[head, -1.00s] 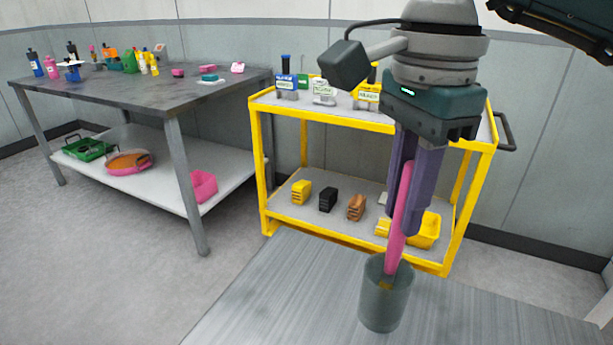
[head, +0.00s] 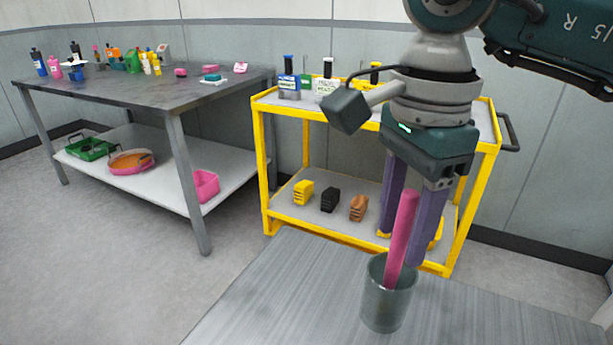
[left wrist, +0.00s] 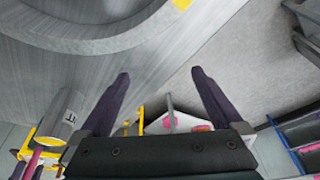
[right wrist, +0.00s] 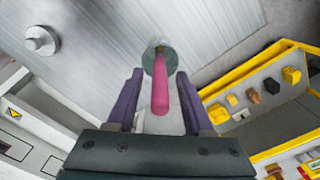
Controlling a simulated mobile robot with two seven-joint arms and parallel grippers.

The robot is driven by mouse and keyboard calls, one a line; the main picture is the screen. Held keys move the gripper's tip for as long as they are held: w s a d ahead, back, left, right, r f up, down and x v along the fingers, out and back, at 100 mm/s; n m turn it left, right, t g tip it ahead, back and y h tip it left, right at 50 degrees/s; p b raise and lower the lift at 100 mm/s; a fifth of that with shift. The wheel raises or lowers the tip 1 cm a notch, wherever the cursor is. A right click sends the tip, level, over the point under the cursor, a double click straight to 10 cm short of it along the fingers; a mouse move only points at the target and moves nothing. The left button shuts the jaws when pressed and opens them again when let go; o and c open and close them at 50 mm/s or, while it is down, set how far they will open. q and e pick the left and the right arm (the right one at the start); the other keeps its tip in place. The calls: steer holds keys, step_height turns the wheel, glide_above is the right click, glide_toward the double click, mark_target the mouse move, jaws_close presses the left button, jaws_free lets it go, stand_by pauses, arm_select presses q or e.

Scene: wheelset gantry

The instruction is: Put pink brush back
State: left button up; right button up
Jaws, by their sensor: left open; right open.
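The pink brush (head: 402,240) stands in a grey translucent cup (head: 387,300) on the near metal table, its handle leaning slightly right. My right gripper (head: 402,248) is open, with its purple fingers apart on either side of the handle. In the right wrist view the brush (right wrist: 160,88) lies between the open fingers (right wrist: 157,90), with its lower end in the cup (right wrist: 168,52). The brush's head is hidden low in the cup. My left gripper (left wrist: 160,82) is open and empty in the left wrist view; it is not in the head view.
A yellow cart (head: 285,215) behind the table carries bottles on top and several small blocks below. A grey table (head: 120,92) at the left holds bottles, sponges and trays. The near metal tabletop (head: 290,290) is clear left of the cup.

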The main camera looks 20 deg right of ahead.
step_height(320, 180, up, 12)
steer(key=shift+r, duration=0.1)
stand_by(0.4)
steer(key=shift+a, duration=0.1)
stand_by(1.5)
